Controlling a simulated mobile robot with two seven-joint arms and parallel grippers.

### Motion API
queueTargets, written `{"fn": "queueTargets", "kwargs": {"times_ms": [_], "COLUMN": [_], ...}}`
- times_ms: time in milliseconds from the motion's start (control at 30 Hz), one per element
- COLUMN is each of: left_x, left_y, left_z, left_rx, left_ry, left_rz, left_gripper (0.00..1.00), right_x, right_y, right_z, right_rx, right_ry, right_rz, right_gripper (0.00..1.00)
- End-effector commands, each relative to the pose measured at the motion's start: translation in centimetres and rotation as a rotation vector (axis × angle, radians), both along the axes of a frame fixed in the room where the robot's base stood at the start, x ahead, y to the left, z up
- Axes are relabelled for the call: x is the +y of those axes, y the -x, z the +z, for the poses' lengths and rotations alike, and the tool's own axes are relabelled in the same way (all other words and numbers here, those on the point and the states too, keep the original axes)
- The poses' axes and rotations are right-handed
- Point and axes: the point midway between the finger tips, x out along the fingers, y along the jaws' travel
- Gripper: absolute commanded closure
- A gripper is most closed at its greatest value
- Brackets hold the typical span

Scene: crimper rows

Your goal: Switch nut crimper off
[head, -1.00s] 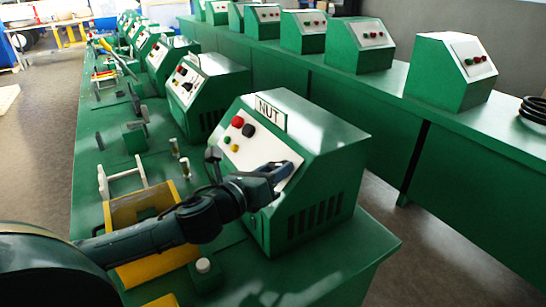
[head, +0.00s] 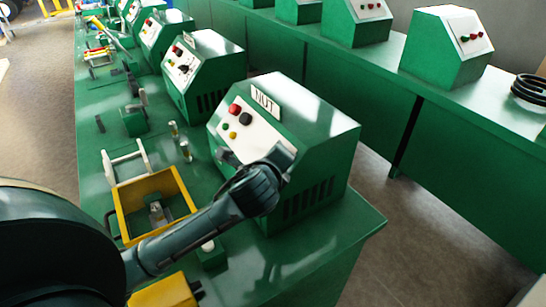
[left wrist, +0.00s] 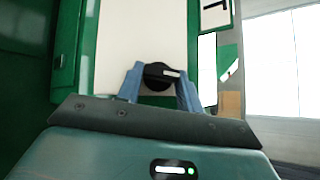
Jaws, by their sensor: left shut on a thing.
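The nut crimper (head: 325,135) is a green box with a "NUT" sign (head: 266,103) on its top edge. Its sloping white panel (head: 262,138) carries a red button, a black button and small yellow and green ones. My left gripper (head: 284,160) is at the panel's lower right part and hides what it holds in the head view. In the left wrist view my left gripper (left wrist: 160,84) has its two blue-grey fingers on either side of a round black knob (left wrist: 155,82) with a white mark pointing right. It is shut on this knob. My right gripper is not in view.
A yellow open tray (head: 183,187) and a white frame (head: 125,163) lie on the green bench left of the crimper. More green machines (head: 203,75) stand behind it in a row. A second bench (head: 475,135) stands across an aisle at the right.

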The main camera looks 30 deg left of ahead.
Motion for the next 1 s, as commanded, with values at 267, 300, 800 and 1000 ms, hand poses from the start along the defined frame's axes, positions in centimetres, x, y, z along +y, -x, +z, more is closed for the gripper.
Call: {"fn": "queueTargets", "kwargs": {"times_ms": [267, 300, 800, 1000], "left_x": [-0.07, -0.07, -0.03, -0.03], "left_y": [-0.14, -0.13, -0.14, -0.14], "left_z": [0.17, 0.17, 0.14, 0.14], "left_rx": [0.044, 0.049, 0.062, 0.062], "left_ry": [0.081, 0.087, 0.107, 0.106], "left_rz": [0.084, 0.091, 0.113, 0.112], "left_gripper": [0.86, 0.86, 0.86, 0.55], "right_x": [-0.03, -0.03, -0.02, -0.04], "right_y": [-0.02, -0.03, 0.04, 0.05], "right_z": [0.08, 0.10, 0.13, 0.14], "right_rx": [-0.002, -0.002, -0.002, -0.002], "right_ry": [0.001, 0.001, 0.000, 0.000], "right_rz": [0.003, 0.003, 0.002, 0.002], "right_gripper": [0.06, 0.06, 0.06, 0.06]}}
